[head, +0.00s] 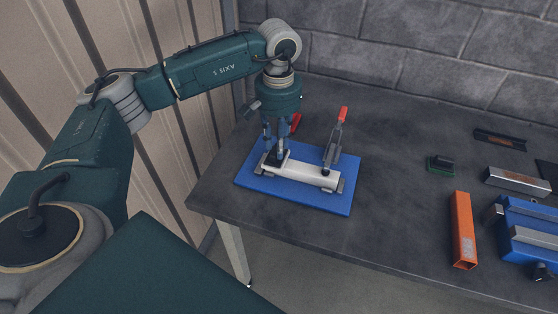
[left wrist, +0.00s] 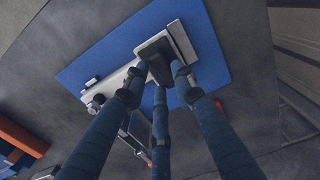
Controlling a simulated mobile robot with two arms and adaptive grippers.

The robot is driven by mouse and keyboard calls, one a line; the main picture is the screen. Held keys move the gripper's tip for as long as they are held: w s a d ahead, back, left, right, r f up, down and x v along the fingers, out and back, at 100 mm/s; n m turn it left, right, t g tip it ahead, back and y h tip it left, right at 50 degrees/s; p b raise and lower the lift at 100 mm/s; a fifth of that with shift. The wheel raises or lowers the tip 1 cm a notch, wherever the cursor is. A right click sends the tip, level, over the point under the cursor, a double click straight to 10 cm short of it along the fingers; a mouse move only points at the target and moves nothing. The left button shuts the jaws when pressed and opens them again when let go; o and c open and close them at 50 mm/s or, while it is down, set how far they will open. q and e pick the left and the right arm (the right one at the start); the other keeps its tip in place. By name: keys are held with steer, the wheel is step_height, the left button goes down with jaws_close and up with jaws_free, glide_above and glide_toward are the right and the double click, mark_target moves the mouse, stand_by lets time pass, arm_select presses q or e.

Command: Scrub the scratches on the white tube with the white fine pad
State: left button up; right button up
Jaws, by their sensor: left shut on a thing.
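The white tube (head: 305,174) lies on a blue board (head: 327,204), with a clamp (head: 333,150) at its right part. In the left wrist view the tube (left wrist: 183,42) also shows across the blue board (left wrist: 207,48). My left gripper (head: 278,150) points down over the tube's left end. It is shut on a dark-backed block (left wrist: 154,57), which appears to be the pad. The block (head: 283,158) sits at the tube's top, seemingly touching it. Scratches cannot be made out. My right gripper is not in view.
A red handle (head: 296,122) stands behind my left gripper. To the right are a green pad with a dark back (head: 440,165), an orange tube (head: 463,230), a grey metal tube (head: 516,181) and a blue rack (head: 530,222). The table between is clear.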

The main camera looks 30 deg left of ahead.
arm_select(q)
steer(key=shift+w+d, duration=0.25)
steer(key=shift+d, duration=0.8)
steer(key=shift+s+a+f+b, duration=0.1)
steer(key=shift+s+a+b, duration=0.05)
steer(key=shift+a, duration=0.25)
steer(key=shift+s+a+b, duration=0.1)
steer(key=shift+a+b, duration=0.05)
steer(key=shift+a, duration=0.25)
steer(key=shift+s+a, duration=0.1)
steer(key=shift+a, duration=0.5)
steer(key=shift+r+p, duration=1.45)
steer(key=shift+r, duration=1.25)
